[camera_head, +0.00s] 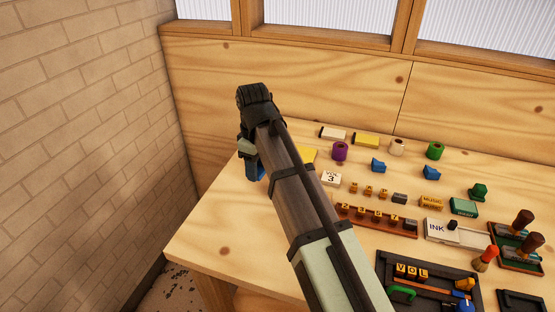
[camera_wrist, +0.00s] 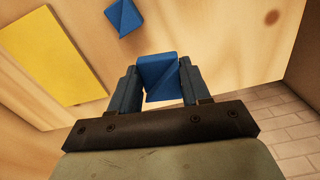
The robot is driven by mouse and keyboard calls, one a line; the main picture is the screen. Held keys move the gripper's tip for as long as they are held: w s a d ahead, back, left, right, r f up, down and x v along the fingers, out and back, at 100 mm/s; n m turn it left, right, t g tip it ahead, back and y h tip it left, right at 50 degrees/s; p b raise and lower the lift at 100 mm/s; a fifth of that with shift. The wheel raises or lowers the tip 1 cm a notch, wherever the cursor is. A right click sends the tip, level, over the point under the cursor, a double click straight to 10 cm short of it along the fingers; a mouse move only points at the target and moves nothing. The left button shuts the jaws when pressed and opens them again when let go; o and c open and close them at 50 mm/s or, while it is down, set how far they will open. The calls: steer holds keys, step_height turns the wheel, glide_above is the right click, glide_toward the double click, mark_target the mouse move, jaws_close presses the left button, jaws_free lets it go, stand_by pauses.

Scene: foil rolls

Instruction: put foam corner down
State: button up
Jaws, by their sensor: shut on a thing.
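My gripper (camera_wrist: 158,85) is shut on a blue foam corner (camera_wrist: 158,70), which sits between the two fingers in the wrist view. In the head view my gripper (camera_head: 250,160) is over the left end of the table, and the held piece is mostly hidden there. Whether it touches the tabletop cannot be told. Another blue foam corner (camera_wrist: 124,17) lies on the wood beyond it in the wrist view, apart from it. Two more blue corner-like pieces (camera_head: 378,165) (camera_head: 431,172) lie farther right.
A yellow sheet (camera_wrist: 48,52) lies beside the gripper, partly behind my arm in the head view (camera_head: 309,154). Rolls (camera_head: 340,151), lettered blocks (camera_head: 370,189), an ink pad (camera_head: 440,229) and stamps fill the right. The table's front left (camera_head: 225,225) is bare; a brick wall stands left.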

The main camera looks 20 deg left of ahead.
steer(key=w+d+r+n, duration=0.1)
steer(key=w+d, duration=0.1)
steer(key=w, duration=1.1)
steer(key=w+d, duration=0.3)
steer(key=w, duration=0.9)
steer(key=shift+w+a+f, duration=0.1)
steer(key=shift+a+f, duration=0.05)
steer(key=shift+f, duration=2.25)
steer(key=shift+w+a+f, duration=0.1)
steer(key=shift+f, duration=2.25)
steer(key=o, duration=1)
step_height(320, 180, up, 12)
steer(key=shift+s+r, duration=0.1)
steer(key=shift+s, duration=0.05)
